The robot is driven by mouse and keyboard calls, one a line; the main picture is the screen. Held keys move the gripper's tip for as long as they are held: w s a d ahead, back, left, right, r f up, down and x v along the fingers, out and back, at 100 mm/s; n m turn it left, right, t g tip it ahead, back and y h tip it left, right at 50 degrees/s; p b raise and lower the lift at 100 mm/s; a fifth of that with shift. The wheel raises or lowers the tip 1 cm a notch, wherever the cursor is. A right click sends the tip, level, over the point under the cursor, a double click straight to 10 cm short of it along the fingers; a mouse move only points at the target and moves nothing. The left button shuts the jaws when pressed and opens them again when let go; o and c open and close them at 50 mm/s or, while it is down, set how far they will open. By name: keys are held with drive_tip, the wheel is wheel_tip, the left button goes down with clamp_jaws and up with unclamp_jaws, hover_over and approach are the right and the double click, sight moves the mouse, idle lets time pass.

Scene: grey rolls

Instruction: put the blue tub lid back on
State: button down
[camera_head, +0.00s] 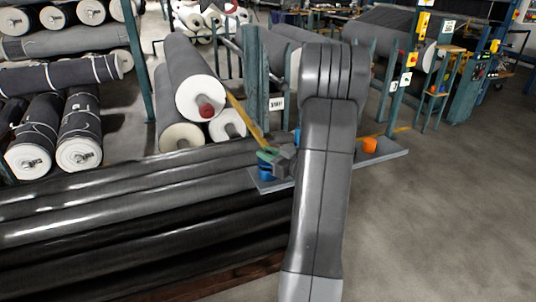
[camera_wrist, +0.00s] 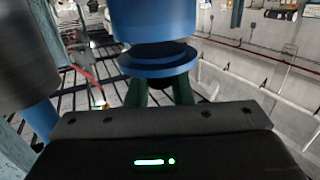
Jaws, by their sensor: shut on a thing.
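My gripper (camera_wrist: 160,92) has green fingers, shut on the blue lid (camera_wrist: 158,68), a flat disc at the fingertips in the wrist view. The blue tub (camera_wrist: 155,20) is right beyond the lid in line with it, with a dark band between them. I cannot tell whether lid and tub touch. The fingers' exact hold on the lid is hidden. The lid is not clear there.
An orange object (camera_head: 370,145) stands on the board's right part (camera_head: 395,157). Another blue object (camera_head: 297,136) shows partly behind my arm. Long dark rolls (camera_head: 120,215) lie at the left front, with a green post (camera_head: 257,85) behind. Open floor (camera_head: 450,220) is at the right.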

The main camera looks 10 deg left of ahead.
drive_tip(key=shift+f, duration=0.25)
drive_tip(key=shift+f+b, duration=0.6)
drive_tip(key=shift+b, duration=0.15)
drive_tip(key=c, duration=1.2)
unclamp_jaws()
drive_tip(key=v, duration=1.3)
drive_tip(key=shift+s+d, duration=0.2)
drive_tip(key=shift+d, duration=0.15)
drive_tip(key=x, duration=1.3)
drive_tip(key=shift+w+a, duration=0.2)
drive_tip(key=shift+a, duration=0.15)
